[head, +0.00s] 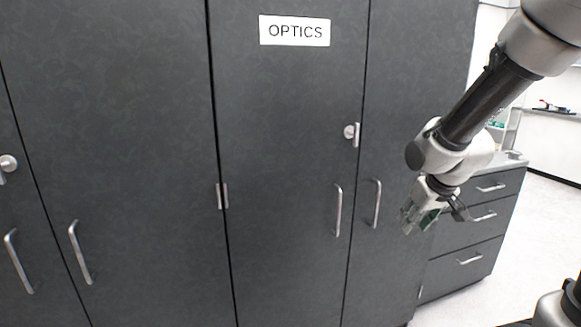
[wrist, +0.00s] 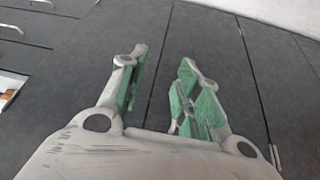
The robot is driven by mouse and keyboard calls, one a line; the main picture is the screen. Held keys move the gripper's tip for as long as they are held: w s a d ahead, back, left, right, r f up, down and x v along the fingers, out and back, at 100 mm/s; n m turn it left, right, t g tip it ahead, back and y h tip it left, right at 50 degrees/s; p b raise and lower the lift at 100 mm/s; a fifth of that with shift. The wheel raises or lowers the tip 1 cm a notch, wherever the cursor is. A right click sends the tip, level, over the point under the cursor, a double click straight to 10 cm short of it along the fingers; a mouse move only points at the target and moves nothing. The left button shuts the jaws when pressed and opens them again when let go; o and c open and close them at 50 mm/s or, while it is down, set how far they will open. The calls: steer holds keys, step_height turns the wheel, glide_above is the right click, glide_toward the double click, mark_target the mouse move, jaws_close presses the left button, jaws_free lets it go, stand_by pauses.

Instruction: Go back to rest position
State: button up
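My gripper (head: 432,218) hangs at the right of the head view, at the end of my bent arm, in front of the dark cabinet. In the wrist view my gripper (wrist: 157,90) shows two fingers with green pads, apart from each other, with nothing between them. The dark cabinet doors show behind the fingers. I cannot tell the exact gap between my gripper and the doors.
A tall dark cabinet (head: 285,130) with shut doors, silver handles and an OPTICS sign (head: 295,31) fills most of the head view. A drawer unit (head: 468,240) stands at the right, behind my arm. Clear pale floor (head: 535,235) shows at the far right.

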steer(key=s+d+r, duration=0.1)
steer(key=s+r, duration=0.2)
steer(key=s, duration=0.4)
steer(key=s+d+r+m, duration=0.1)
steer(key=s+d+r, duration=0.1)
steer(key=s+r, duration=0.2)
steer(key=s+d+r+m+g, duration=0.1)
steer(key=s+r, duration=0.3)
steer(key=s, duration=0.5)
steer(key=shift+s+d+r, duration=0.2)
steer(key=shift+s+d, duration=0.1)
steer(key=shift+s, duration=0.05)
